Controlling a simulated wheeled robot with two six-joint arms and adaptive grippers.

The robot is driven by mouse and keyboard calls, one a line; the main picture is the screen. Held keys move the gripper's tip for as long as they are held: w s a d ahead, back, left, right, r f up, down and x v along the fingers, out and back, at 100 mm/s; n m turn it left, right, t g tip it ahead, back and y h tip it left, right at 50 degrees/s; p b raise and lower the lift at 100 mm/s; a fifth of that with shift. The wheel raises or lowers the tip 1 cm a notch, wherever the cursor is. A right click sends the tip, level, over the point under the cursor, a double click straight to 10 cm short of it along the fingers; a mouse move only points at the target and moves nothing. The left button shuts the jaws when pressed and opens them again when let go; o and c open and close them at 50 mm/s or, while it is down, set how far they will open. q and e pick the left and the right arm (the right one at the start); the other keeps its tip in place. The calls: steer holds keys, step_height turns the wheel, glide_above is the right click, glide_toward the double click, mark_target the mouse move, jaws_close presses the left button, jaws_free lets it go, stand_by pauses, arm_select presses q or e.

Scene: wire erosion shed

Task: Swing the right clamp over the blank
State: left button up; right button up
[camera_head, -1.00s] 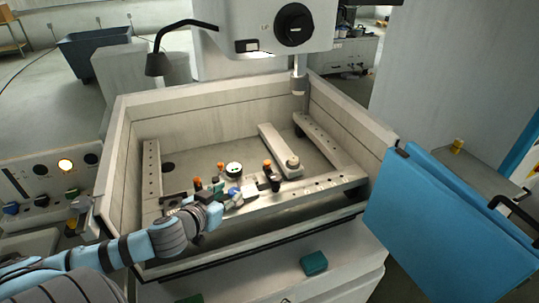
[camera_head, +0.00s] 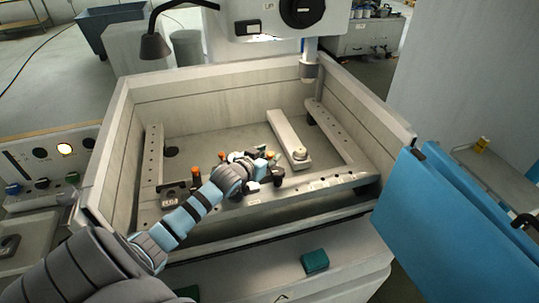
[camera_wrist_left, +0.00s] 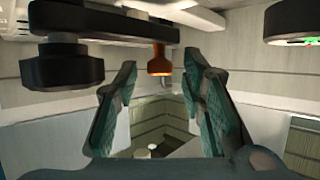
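My left gripper (camera_head: 262,168) reaches over the front rail inside the tank, at the right-hand group of clamp parts. In the left wrist view its two fingers (camera_wrist_left: 160,100) are spread apart with nothing held between them. An orange knob (camera_wrist_left: 159,58) shows between the fingertips, below a dark bar (camera_wrist_left: 100,22); I cannot tell whether they touch it. In the head view an orange top (camera_head: 275,156) and a black part (camera_head: 278,176) of the right clamp show beside the gripper. The left clamp's orange top (camera_head: 196,171) stands left. The blank cannot be made out behind my gripper. My right gripper is out of view.
The tank's front rail (camera_head: 320,185) and side wall (camera_head: 128,150) surround the work. A machine head with a vertical nozzle (camera_head: 309,68) hangs at the back right. A blue door panel (camera_head: 440,225) stands at right.

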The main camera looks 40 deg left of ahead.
arm_select(q)
steer(key=shift+w+f, duration=0.1)
steer(key=shift+w, duration=0.35)
steer(key=shift+s, duration=0.35)
steer(key=shift+r, duration=0.2)
steer(key=shift+c, duration=0.7)
steer(key=shift+w+f, duration=0.1)
jaws_close()
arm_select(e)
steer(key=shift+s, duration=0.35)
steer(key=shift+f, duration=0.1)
